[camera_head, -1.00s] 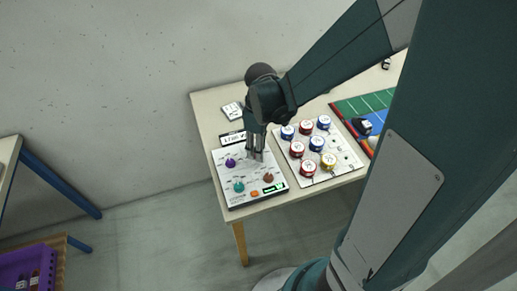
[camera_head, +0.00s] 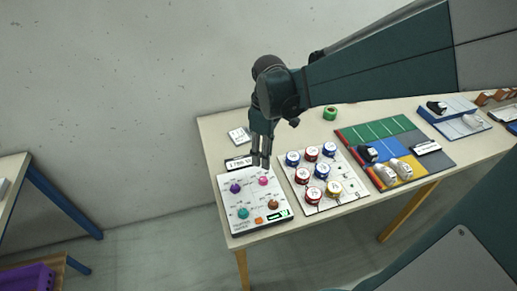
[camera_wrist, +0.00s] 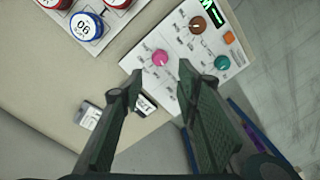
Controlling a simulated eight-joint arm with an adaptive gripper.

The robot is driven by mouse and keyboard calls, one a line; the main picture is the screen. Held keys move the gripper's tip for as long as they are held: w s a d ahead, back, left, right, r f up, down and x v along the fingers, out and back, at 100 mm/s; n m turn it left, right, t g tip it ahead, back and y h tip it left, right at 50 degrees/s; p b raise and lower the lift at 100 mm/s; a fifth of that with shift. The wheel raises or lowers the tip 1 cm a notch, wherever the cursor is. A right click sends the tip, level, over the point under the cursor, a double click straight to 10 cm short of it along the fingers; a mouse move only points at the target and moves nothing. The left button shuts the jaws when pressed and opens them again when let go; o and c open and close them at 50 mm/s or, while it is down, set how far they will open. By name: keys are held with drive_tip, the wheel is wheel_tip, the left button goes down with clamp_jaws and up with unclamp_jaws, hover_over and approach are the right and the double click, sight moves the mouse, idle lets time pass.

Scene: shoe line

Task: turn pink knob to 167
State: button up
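The pink knob (camera_head: 263,181) sits at the upper right of the white control panel (camera_head: 225,211) in the head view. It also shows in the wrist view (camera_wrist: 160,58), just beyond my fingertips and between them in the picture. Its pointer and the scale numbers are too small to read. My gripper (camera_head: 260,164) points down above the panel's back edge, behind the knob and apart from it. In the wrist view my gripper (camera_wrist: 160,70) is open with two spread fingers and nothing between them. A small green display (camera_head: 278,214) is lit on the panel, unreadable.
The panel also carries a purple knob (camera_head: 235,188), a teal knob (camera_head: 242,213), a brown knob (camera_head: 273,204) and an orange button (camera_head: 258,220). A dark label plate (camera_head: 240,163) stands behind. A board (camera_head: 318,205) with several red, blue and yellow round pieces lies close right.

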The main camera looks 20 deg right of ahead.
drive_tip(key=shift+r, duration=0.6)
drive_tip(key=m+p, duration=0.7)
drive_tip(key=m, duration=0.3)
approach(263, 179)
drive_tip(key=shift+f, duration=0.1)
drive_tip(key=shift+f, duration=0.1)
drive_tip(key=shift+f+b, duration=0.5)
drive_tip(key=shift+f, duration=3.3)
